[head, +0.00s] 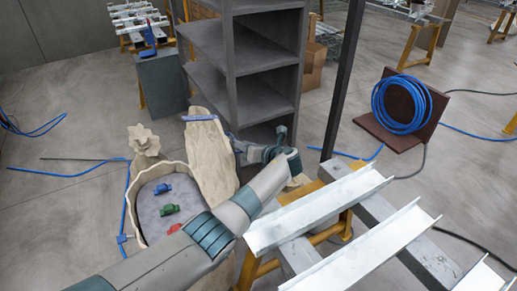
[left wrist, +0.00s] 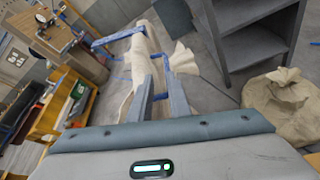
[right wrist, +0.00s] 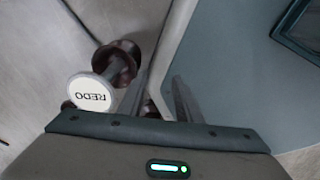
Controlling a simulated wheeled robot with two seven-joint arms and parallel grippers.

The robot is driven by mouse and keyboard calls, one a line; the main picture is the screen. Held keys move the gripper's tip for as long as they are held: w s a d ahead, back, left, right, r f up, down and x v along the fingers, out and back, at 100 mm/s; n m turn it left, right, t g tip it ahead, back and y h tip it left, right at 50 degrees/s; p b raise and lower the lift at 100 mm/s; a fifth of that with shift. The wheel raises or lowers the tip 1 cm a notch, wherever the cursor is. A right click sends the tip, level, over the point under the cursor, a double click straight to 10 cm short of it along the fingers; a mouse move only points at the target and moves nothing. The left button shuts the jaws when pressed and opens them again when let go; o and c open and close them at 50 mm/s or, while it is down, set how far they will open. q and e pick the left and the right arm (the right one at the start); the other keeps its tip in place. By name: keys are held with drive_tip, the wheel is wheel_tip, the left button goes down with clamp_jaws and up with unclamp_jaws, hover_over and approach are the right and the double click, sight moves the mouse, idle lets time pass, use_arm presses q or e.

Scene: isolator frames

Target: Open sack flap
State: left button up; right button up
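The beige sack (head: 134,203) stands open at the left of the head view, with a grey inside. Its long flap (head: 211,160) stands up behind the opening, with a blue strip (head: 198,117) at its top. My left gripper (head: 236,144) is at the flap's right edge. In the left wrist view its fingers (left wrist: 158,75) are a little apart, with the beige flap (left wrist: 140,62) between and beyond them. Whether they grip it is unclear.
Blue (head: 162,188), green (head: 169,210) and red (head: 174,228) small items lie inside the sack. A dark grey shelf (head: 235,80) stands right behind the flap. Metal channels (head: 315,205) on a yellow trestle are at right. A white REDO button (right wrist: 90,92) is close to my right gripper.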

use_arm(q)
drive_tip(key=v, duration=0.8)
drive_tip(key=shift+s+d, duration=0.25)
drive_tip(key=shift+s, duration=0.05)
